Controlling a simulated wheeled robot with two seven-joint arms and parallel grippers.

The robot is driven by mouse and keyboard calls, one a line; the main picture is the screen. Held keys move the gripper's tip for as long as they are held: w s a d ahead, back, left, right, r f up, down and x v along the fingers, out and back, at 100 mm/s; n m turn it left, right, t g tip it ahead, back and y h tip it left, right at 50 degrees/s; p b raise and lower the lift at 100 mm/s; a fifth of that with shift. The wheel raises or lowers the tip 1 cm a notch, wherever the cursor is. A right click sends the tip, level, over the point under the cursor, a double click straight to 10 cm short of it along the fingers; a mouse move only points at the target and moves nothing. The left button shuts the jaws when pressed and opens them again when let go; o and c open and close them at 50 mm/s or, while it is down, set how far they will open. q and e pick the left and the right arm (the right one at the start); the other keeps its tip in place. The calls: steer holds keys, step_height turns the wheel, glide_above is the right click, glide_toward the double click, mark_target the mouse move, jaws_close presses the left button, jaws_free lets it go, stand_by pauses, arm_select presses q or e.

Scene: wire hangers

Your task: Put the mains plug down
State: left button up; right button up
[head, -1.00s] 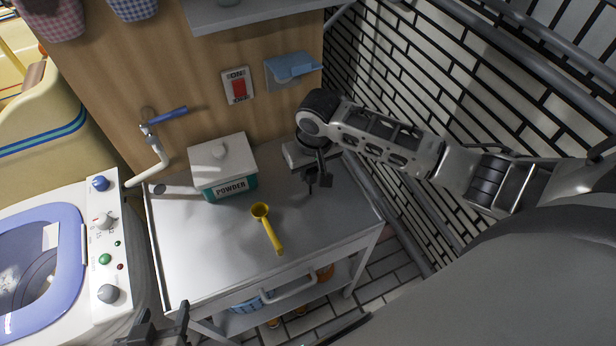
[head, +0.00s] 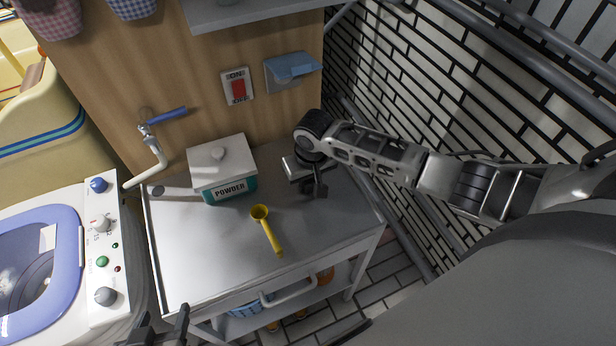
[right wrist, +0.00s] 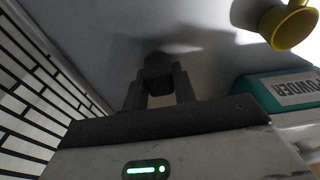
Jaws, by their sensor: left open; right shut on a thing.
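The mains plug (right wrist: 158,72) is a dark block between the fingertips of my right gripper (right wrist: 158,88) in the right wrist view. My right gripper is shut on it, close above the grey worktop (right wrist: 205,75). Whether the plug touches the worktop I cannot tell. In the head view my right gripper (head: 315,190) is over the right part of the worktop (head: 225,255), and the plug is hard to make out there. My left gripper (head: 164,326) is open and empty at the bottom edge, in front of the worktop.
A powder box (head: 222,170) stands at the back of the worktop. A yellow scoop (head: 268,232) lies near the middle. A washing machine (head: 100,250) is on the left, and a brick wall (head: 410,90) on the right. The worktop's front left is clear.

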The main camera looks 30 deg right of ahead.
steer(key=shift+f, duration=0.3)
steer(key=o, duration=1)
steer(key=shift+r, duration=0.1)
